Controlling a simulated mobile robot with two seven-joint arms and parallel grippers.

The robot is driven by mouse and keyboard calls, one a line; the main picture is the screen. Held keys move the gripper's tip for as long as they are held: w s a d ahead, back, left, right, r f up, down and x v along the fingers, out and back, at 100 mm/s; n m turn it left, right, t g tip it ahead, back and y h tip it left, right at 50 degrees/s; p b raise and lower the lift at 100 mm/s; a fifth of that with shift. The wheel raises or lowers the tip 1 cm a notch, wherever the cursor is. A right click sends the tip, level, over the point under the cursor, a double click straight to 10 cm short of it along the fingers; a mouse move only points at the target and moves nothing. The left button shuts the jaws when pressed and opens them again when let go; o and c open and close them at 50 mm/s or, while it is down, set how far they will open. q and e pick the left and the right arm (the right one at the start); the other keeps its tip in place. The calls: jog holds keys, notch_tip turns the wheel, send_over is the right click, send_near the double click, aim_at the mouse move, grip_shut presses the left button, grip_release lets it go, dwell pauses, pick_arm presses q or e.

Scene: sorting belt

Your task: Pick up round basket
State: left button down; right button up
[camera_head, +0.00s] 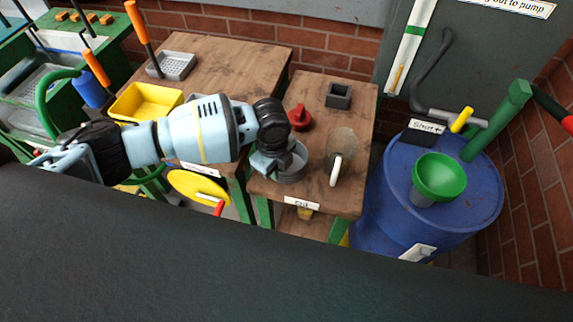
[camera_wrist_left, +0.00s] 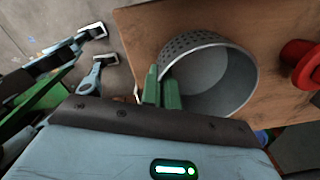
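The round basket (camera_head: 292,172) is a grey cylinder with perforated sides, standing at the front left of the right wooden table (camera_head: 318,95). In the head view my left gripper (camera_head: 268,160) is over its left side and hides part of it. In the left wrist view the basket (camera_wrist_left: 215,80) shows its open, empty inside. The two green fingertips of my left gripper (camera_wrist_left: 161,90) are close together at its left rim, with the rim between them. They look shut on it. I cannot tell whether the basket is off the table.
A red knobbed object (camera_head: 299,117), a grey square block (camera_head: 339,95) and a round piece with a white handle (camera_head: 336,168) are on the same table. A yellow bin (camera_head: 146,102) is on the left table. A blue barrel with a green funnel (camera_head: 439,177) stands right.

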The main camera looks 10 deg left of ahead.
jog(key=shift+a, duration=0.1)
